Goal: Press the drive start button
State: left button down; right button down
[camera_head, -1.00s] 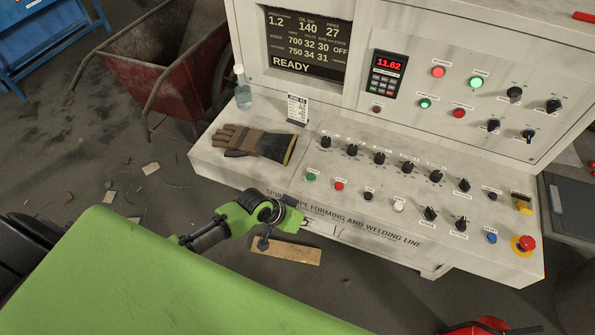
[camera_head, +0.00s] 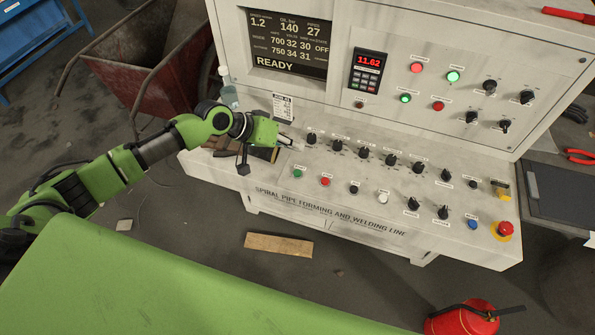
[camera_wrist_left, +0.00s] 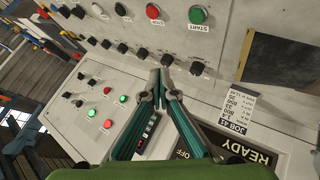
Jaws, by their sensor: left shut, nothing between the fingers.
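The console's desk has a green button (camera_head: 298,173) at its left end; it also shows in the left wrist view (camera_wrist_left: 197,15) with a label reading START. Whether its label says more is too small to tell. A red button (camera_head: 325,181) sits beside it. My left gripper (camera_head: 289,143) is over the left end of the desk, behind the green button and near the left knobs. In the left wrist view my left gripper (camera_wrist_left: 166,68) has its fingertips together and empty, in front of the black knobs, apart from the green button. My right gripper is out of view.
Black knobs (camera_head: 338,146) stand in a row behind the buttons. A job card (camera_head: 283,106) and a partly hidden glove (camera_head: 225,142) are by my left gripper. A red emergency button (camera_head: 505,228) is at the right end. Lit green buttons (camera_head: 453,76) are on the upright panel (camera_head: 555,62).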

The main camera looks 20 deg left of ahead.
pick_arm(q)
jog(key=shift+a+f, duration=0.1)
jog(key=b, duration=0.7)
send_over(295, 173)
notch_tip(295, 173, down, 7)
jog(key=shift+w+f, duration=0.1)
jog(key=shift+f+b, duration=0.3)
jog(key=shift+f, duration=0.5)
dwell(0.4)
jog(key=shift+f, duration=0.35)
jog(key=shift+f+b, duration=0.45)
jog(key=shift+b, duration=0.05)
dwell(0.5)
dwell(0.3)
jog(key=shift+r+p, duration=0.8)
jog(key=shift+p, duration=0.05)
